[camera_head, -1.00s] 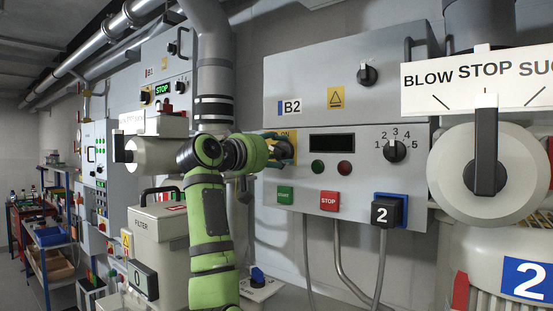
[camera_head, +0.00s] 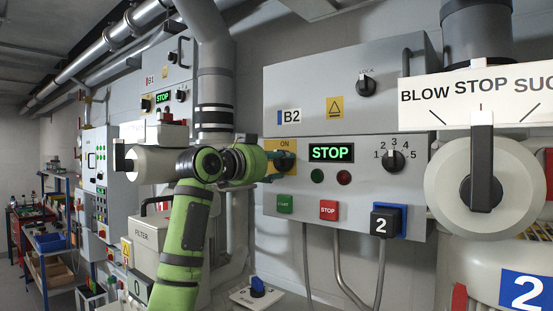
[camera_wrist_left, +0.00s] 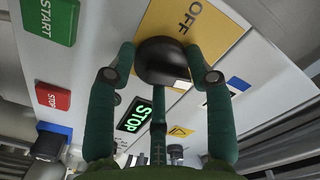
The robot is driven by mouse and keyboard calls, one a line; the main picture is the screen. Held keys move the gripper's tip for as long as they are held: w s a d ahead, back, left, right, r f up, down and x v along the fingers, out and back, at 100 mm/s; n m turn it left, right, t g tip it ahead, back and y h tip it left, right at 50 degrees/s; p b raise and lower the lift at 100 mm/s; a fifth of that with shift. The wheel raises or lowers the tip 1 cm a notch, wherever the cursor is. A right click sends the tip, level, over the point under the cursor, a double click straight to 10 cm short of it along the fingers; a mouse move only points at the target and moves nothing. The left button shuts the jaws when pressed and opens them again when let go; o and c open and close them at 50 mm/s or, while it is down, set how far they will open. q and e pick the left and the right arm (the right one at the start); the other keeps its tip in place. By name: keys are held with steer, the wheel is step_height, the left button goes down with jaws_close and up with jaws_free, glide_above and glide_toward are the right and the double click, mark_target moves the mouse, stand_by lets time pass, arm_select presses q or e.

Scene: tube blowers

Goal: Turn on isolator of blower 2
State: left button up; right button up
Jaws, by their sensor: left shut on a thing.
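The B2 panel (camera_head: 380,178) of blower 2 is on the wall in the middle of the head view. Its isolator has a yellow plate (camera_head: 285,143) marked ON at the top, and a dark round knob (camera_head: 285,160). My left gripper (camera_head: 274,164) is at this knob. The yellow plate there shows OFF. The B2 display (camera_head: 331,152) is lit and reads STOP in green. My right gripper is in neither view.
Below the display are a green START button (camera_head: 284,204) and a red STOP button (camera_head: 329,209). A numbered selector knob (camera_head: 392,160) and a plug marked 2 (camera_head: 383,221) are to the right. A large BLOW STOP valve handle (camera_head: 481,165) stands farther right.

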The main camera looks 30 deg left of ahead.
arm_select(q)
steer(key=shift+w+a+f+m+p, duration=0.1)
steer(key=shift+f+m+p, duration=0.1)
steer(key=shift+m, duration=0.35)
steer(key=shift+w+f+m+p, duration=0.1)
steer(key=shift+m+p, duration=0.1)
steer(key=shift+m, duration=0.35)
steer(key=shift+s, duration=0.1)
steer(key=o, duration=1.1)
steer(key=shift+o, duration=0.2)
steer(key=shift+w+a, duration=0.2)
steer(key=shift+s+r, duration=0.15)
steer(key=shift+s, duration=0.35)
steer(key=s, duration=1.1)
steer(key=shift+a, duration=0.45)
